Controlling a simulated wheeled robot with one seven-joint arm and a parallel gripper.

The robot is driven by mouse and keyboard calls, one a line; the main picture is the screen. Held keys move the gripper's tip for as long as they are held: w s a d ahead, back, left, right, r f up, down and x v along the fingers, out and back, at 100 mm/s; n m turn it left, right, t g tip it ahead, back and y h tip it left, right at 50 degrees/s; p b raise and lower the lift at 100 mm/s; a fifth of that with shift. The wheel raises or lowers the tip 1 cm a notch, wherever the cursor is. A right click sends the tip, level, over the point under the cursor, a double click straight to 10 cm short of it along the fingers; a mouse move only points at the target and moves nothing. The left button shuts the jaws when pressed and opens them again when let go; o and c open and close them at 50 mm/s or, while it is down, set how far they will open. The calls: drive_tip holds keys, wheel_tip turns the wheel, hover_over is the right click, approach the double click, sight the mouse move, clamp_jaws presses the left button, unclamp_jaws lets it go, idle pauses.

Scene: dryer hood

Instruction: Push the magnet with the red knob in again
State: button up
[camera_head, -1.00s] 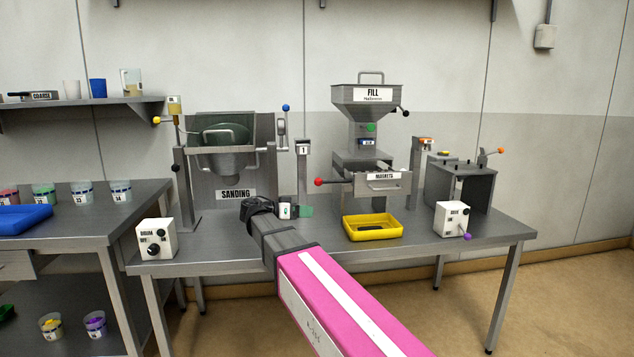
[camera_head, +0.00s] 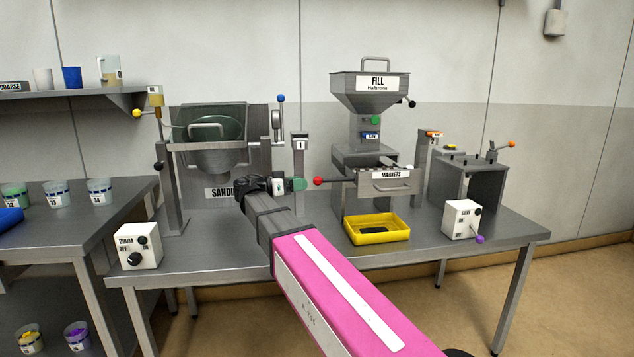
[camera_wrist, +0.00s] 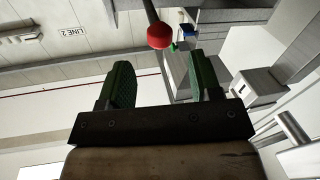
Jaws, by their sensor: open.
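The red knob (camera_head: 318,181) sits at the left end of a thin rod that sticks out from the magnet drawer (camera_head: 390,182), labelled "MAGNETS", under the FILL hopper. In the wrist view the red knob (camera_wrist: 159,36) shows beyond my fingertips, between the lines of the two green fingers. My gripper (camera_head: 298,184) is just left of the knob, its green fingertips pointing right towards it. In the wrist view my gripper (camera_wrist: 165,82) is open and empty, and its fingers are apart from the knob. The magnet itself is hidden in the housing.
A yellow tray (camera_head: 378,229) stands below the drawer. The post marked 1 (camera_head: 300,150) stands close behind my gripper. The sanding drum (camera_head: 215,145) is to the left. A white switch box (camera_head: 461,219) with a purple knob is at the right front.

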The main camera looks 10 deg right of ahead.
approach(342, 179)
drive_tip(key=w, duration=0.1)
drive_tip(key=w+d, duration=0.1)
drive_tip(key=shift+w+d+f, duration=0.15)
drive_tip(key=shift+w+f, duration=0.05)
drive_tip(key=shift+w, duration=0.1)
clamp_jaws()
drive_tip(key=d, duration=0.8)
drive_tip(key=shift+d, duration=0.2)
unclamp_jaws()
drive_tip(key=shift+d, duration=0.1)
drive_tip(key=s+a, duration=0.2)
drive_tip(key=a, duration=0.8)
drive_tip(key=shift+a, duration=0.3)
